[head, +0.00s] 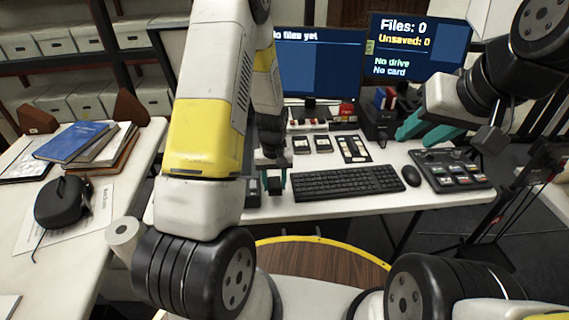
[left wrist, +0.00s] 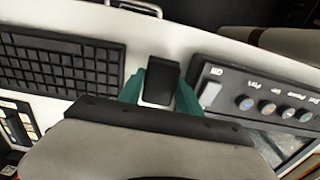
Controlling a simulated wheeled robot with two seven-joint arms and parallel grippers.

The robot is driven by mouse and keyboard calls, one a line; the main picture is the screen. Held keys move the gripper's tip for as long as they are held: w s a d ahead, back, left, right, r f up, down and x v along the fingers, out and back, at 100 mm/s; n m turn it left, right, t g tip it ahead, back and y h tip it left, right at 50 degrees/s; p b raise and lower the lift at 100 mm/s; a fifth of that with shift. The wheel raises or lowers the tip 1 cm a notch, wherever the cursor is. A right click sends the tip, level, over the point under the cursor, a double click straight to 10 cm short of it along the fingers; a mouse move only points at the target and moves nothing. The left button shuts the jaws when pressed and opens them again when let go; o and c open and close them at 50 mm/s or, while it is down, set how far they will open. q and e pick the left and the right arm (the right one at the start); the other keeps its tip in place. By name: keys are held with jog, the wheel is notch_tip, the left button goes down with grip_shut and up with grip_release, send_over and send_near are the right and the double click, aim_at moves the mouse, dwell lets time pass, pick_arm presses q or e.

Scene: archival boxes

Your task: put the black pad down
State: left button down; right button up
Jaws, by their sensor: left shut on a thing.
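The black pad (left wrist: 161,82) is a small dark block held between the two teal fingers of my left gripper (left wrist: 160,90) in the left wrist view. In the head view the pad (head: 275,185) shows low between the same fingers of my left gripper (head: 274,182), near the front edge of the white desk, left of the keyboard. I cannot tell whether the pad touches the desk. My right gripper (head: 428,126) has its teal fingers apart and is empty, above the right part of the desk.
The keyboard (head: 347,183) is close beside the pad. A dark panel with knobs (left wrist: 262,100) lies on its other side. A mouse (head: 411,175), a control panel (head: 455,172) and monitors (head: 318,66) are on the desk (head: 300,211). A narrow bare strip surrounds the pad.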

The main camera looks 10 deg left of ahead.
pick_arm(q)
jog(key=w, duration=0.5)
jog(key=shift+a+f, duration=0.25)
jog(key=shift+a, duration=0.05)
jog(key=shift+f, duration=1.7)
jog(key=c, duration=0.8)
grip_release()
jog(key=shift+f, duration=0.15)
notch_tip(320, 180, up, 12)
notch_tip(320, 180, up, 25)
jog(key=m+t+h, duration=0.2)
jog(key=t, duration=0.2)
send_over(276, 181)
jog(key=s, duration=1.1)
jog(key=s+r, duration=0.1)
jog(key=s, duration=0.2)
jog(key=s+d+r+m+t, duration=0.1)
jog(key=s, duration=0.2)
jog(key=s+r+t, duration=0.1)
jog(key=s, duration=0.2)
jog(key=shift+d+r+m, duration=0.15)
jog(key=shift+m, duration=0.25)
